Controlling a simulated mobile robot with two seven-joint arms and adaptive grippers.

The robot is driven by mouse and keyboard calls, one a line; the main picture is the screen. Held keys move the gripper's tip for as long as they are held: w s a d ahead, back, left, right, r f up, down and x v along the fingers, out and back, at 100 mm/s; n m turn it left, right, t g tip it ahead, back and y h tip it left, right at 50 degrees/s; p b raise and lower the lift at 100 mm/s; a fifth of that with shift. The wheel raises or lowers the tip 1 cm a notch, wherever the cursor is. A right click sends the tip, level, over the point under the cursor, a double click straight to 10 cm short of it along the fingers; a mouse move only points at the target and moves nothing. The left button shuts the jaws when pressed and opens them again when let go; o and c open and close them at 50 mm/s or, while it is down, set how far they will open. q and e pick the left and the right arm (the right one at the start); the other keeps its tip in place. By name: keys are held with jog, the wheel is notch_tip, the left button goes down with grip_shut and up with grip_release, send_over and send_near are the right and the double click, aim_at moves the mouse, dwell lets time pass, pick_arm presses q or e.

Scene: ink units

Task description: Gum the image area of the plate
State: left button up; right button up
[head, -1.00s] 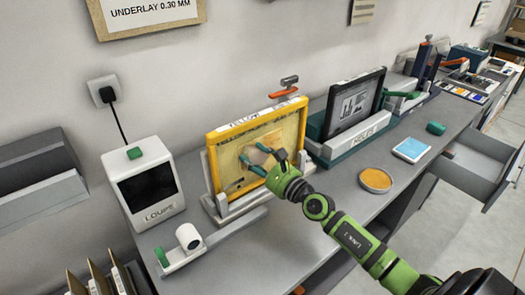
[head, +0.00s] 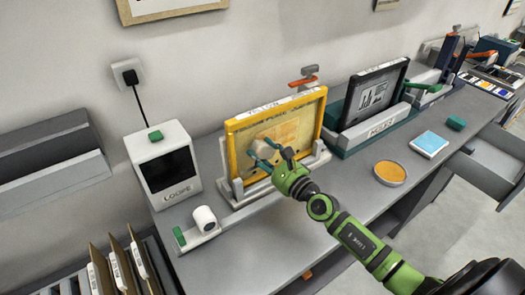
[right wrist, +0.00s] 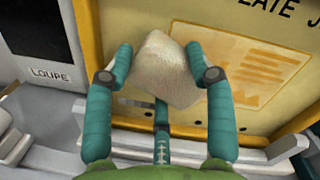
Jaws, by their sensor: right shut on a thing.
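The plate (head: 307,108) stands upright in a yellow frame, its label partly reading "PLATE" in the right wrist view. Its image area (right wrist: 240,70) is a tan rectangle with darker orange bars and blocks. My right gripper (head: 262,153) is shut on a pale, off-white sponge (right wrist: 160,72), held at the plate's face. In the right wrist view, the sponge sits left of the image area, overlapping its left edge in the picture. Whether it touches the plate I cannot tell. My left gripper is not in view.
The plate rests in a grey stand (head: 238,194). The loupe box (head: 163,168) is to its left, with a small white roll (head: 204,219) in front. A dark-framed screen (head: 368,98) stands right. A round orange dish (head: 390,173) and blue pad (head: 429,143) lie on the counter.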

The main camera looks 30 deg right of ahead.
jog(key=shift+a+v, duration=0.1)
jog(key=shift+v, duration=1.2)
jog(key=shift+a+v, duration=0.15)
jog(key=shift+v, duration=1.15)
jog(key=shift+s+r, duration=0.15)
jog(key=shift+v, duration=1.45)
